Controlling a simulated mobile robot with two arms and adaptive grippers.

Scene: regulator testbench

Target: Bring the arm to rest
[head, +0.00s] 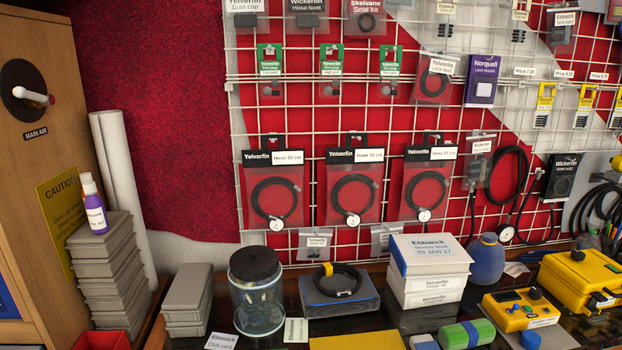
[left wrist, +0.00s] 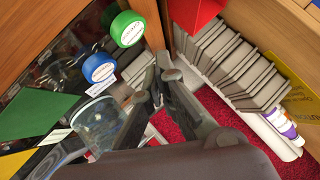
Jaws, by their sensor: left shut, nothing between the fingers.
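My left gripper (left wrist: 158,72) shows in the left wrist view, with its dark grey fingers together and nothing held. It hangs between a clear jar (left wrist: 98,122) on the left and a row of grey cases (left wrist: 228,62) on the right. I cannot tell its exact gap to either. Neither arm shows in the head view, and my right gripper is in no view.
In the head view, the lidded jar (head: 258,302) stands on the dark bench beside stacked grey cases (head: 103,272). White boxes (head: 430,270), a yellow meter (head: 520,308) and a yellow case (head: 580,278) crowd the right. A wire grid (head: 400,127) with hanging packs stands behind.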

